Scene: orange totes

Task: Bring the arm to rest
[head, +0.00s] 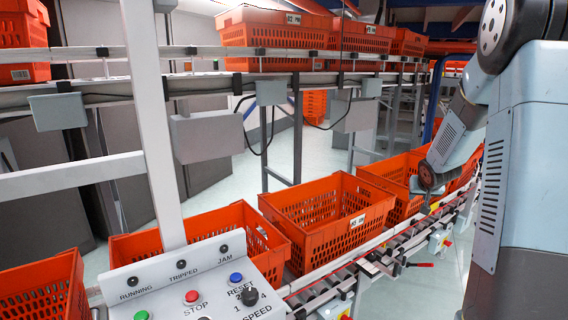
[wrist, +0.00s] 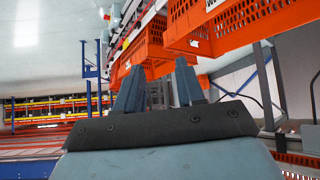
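My arm (head: 452,135) reaches down from the upper right in the head view, bent, with its end over the conveyor near the far totes. My gripper (wrist: 158,78) shows in the wrist view with its two dark blue-grey fingers apart and no object held between them. In the head view my gripper is small and partly hidden by the wrist, in front of an orange tote (head: 397,178). I cannot tell whether it touches the tote.
Orange totes, such as this middle one (head: 325,215), line the lower roller conveyor (head: 330,285). More totes (head: 275,37) stand on an upper conveyor. A control panel (head: 200,285) with coloured buttons and a white post (head: 150,110) stand in front. Pale floor (head: 430,295) is open at lower right.

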